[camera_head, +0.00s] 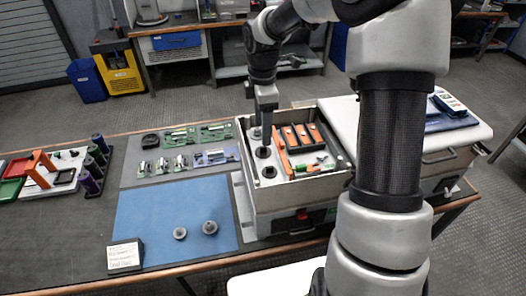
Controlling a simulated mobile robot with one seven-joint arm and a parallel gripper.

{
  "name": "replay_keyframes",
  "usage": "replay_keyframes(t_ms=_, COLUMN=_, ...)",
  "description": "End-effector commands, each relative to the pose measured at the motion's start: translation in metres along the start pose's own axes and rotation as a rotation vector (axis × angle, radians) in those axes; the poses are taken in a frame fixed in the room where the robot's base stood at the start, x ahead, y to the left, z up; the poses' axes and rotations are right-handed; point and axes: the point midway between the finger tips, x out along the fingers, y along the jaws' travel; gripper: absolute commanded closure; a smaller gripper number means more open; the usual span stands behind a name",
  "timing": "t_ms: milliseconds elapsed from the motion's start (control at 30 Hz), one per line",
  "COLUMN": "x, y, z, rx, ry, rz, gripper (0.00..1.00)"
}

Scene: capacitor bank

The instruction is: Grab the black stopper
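A small black round piece (268,172), which looks like the black stopper, sits on the light panel inside the open metal box (262,196). A second black round piece (263,153) lies just behind it. My gripper (266,143) points straight down over the left part of the box, and its tips end just above or at this second piece. I cannot tell whether they touch. The fingers look narrow and close together from here. Whether they are open, shut or holding something is too small to tell.
Circuit boards (180,137) lie left of the box. A white lid (345,112) lies right.

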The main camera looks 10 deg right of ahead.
Motion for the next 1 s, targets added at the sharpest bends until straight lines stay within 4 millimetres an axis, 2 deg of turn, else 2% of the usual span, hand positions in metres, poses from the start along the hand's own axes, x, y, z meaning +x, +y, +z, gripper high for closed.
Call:
replay_keyframes(t_ms=100, x=0.013, y=-0.001, z=0.000, rx=0.000, ry=0.000, rz=-0.002, gripper=0.38)
replay_keyframes(t_ms=267, x=0.022, y=-0.001, z=0.000, rx=0.000, ry=0.001, rz=-0.001, gripper=0.38)
replay_keyframes(t_ms=533, x=0.061, y=-0.006, z=0.000, rx=0.000, ry=0.001, rz=-0.002, gripper=0.38)
replay_keyframes(t_ms=667, x=0.068, y=-0.006, z=0.000, rx=0.000, ry=0.000, rz=-0.001, gripper=0.38)
replay_keyframes(t_ms=867, x=0.069, y=-0.005, z=0.000, rx=0.001, ry=0.000, rz=0.000, gripper=0.38)
replay_keyframes(t_ms=1000, x=0.068, y=-0.005, z=0.000, rx=0.001, ry=0.000, rz=0.000, gripper=0.60)
